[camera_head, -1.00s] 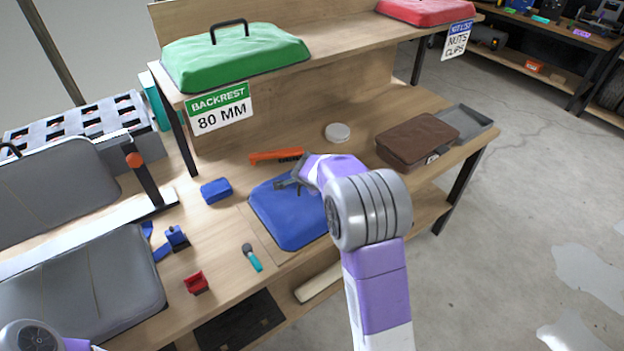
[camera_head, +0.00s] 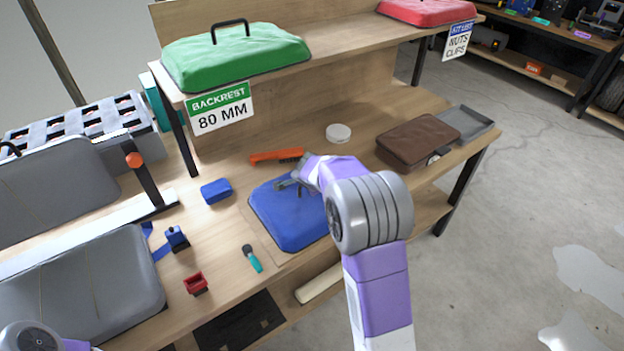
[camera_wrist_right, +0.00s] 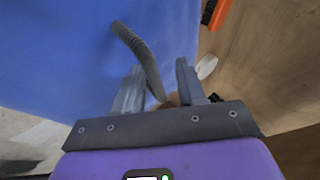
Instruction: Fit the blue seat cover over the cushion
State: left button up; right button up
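The blue seat cover (camera_head: 285,222) lies on the wooden bench in the head view, with a dark ribbed handle on top. The handle (camera_wrist_right: 138,55) shows in the right wrist view, running down between my right gripper's fingers. My right gripper (camera_head: 288,184) is low over the cover; in the wrist view its fingers (camera_wrist_right: 163,88) are apart, with a gap beside the handle. The grey seat cushion (camera_head: 85,280) is at the lower left, with a grey backrest (camera_head: 55,190) behind it. My left arm's joint shows at the bottom left corner; its gripper is outside the view.
A blue block (camera_head: 216,191), an orange tool (camera_head: 276,155), a teal-handled tool (camera_head: 252,258), a blue clamp (camera_head: 177,238) and a red clip (camera_head: 196,284) lie around the cover. A brown case (camera_head: 417,140) is at right. A green cover (camera_head: 235,58) is on the shelf above.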

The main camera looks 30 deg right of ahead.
jog(key=shift+s+f, duration=0.2)
jog(key=shift+f, duration=0.1)
jog(key=shift+w+v, duration=0.1)
jog(key=shift+v, duration=1.85)
jog(key=shift+w+v, duration=0.15)
jog(key=shift+v, duration=1.8)
jog(key=shift+r, duration=0.15)
